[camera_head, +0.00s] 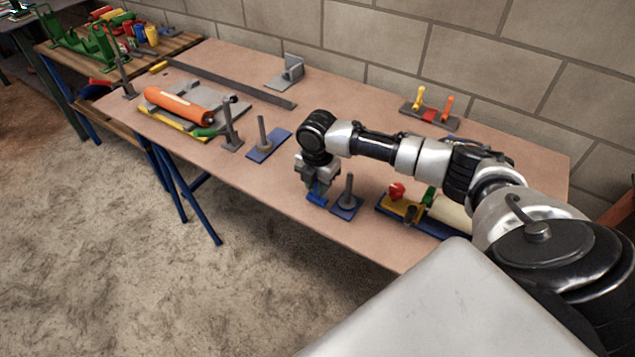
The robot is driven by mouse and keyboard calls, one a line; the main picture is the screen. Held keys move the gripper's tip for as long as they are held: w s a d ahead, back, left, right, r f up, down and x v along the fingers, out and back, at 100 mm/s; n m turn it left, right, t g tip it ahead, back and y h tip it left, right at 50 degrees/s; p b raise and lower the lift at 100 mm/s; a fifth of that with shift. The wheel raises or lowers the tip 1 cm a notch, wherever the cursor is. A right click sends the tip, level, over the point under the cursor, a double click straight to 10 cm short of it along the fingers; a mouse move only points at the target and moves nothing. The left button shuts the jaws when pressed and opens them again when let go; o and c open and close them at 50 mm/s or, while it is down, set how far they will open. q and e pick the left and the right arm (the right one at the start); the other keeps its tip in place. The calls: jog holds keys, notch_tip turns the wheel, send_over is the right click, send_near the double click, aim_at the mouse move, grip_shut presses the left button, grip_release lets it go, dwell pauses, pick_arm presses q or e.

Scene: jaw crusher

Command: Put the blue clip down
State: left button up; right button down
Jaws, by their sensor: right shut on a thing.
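The blue clip (317,197) is a small blue piece at the fingertips of my right gripper (318,187). My right gripper is shut on it and points down over the front part of the brown table (385,246). The clip is just left of a blue base with a grey upright post (347,197). I cannot tell whether the clip touches the table. The fingers hide part of the clip. My left gripper is not in view.
Another blue plate with a post (268,146) stands to the left. An orange cylinder (180,106) lies on a grey-and-yellow base farther left. A yellow-and-blue fixture with a red knob (397,191) is at right. A stand with colored levers (431,112) is at the back.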

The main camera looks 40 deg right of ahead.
jog(key=shift+f, duration=0.25)
jog(key=c, duration=0.9)
grip_release()
jog(key=shift+f, duration=0.1)
notch_tip(320, 180, up, 12)
jog(key=shift+r, duration=0.2)
jog(key=shift+f, duration=0.1)
